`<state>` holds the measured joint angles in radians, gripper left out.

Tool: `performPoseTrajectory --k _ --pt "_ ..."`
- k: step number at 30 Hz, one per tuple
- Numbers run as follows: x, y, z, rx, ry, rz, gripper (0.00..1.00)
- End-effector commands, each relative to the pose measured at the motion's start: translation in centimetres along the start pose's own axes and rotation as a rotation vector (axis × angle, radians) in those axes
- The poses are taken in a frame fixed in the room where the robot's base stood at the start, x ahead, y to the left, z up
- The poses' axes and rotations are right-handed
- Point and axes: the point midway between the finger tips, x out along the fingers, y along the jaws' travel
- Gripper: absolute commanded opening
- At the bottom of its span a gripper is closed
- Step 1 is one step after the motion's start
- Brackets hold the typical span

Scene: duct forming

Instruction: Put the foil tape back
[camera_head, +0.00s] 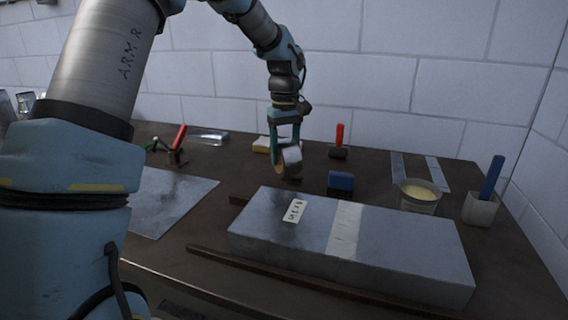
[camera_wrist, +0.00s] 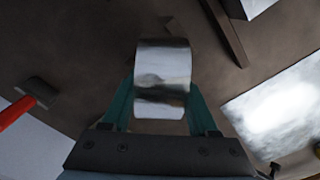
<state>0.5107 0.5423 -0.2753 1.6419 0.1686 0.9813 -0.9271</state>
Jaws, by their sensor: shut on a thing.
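My gripper (camera_head: 286,150) is shut on the roll of foil tape (camera_head: 291,160), a shiny silver roll with a brown core side. The roll hangs over the bench behind the grey metal duct (camera_head: 390,250). In the wrist view the foil tape (camera_wrist: 162,80) sits between the two green fingers of my gripper (camera_wrist: 160,105). The duct carries a white label (camera_head: 294,210) and a bright silver band (camera_head: 345,230) around it. I cannot tell whether the roll touches the bench.
A blue block (camera_head: 341,182), a red-handled tool (camera_head: 339,142), a tub of yellowish paste (camera_head: 418,196) and a cup with a blue handle (camera_head: 483,205) stand around the duct. A sheet of metal (camera_head: 165,200) lies left. A dark rail (camera_head: 290,278) runs along the front.

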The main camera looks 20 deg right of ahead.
Motion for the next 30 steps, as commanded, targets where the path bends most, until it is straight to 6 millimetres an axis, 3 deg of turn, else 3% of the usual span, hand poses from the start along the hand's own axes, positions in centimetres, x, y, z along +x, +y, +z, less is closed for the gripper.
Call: performPoseTrajectory --k 7,20,21,28,30 --pt "3.0 -0.1 0.0 -0.001 -0.001 0.0 0.0" --pt "3.7 0.0 0.1 0.0 -0.001 0.0 0.0" --pt "3.8 0.0 0.1 0.0 -0.001 0.0 0.61" --pt "3.7 0.0 0.0 0.0 -0.001 0.0 0.87" --pt "3.7 0.0 0.0 -0.001 -0.001 0.0 0.9"
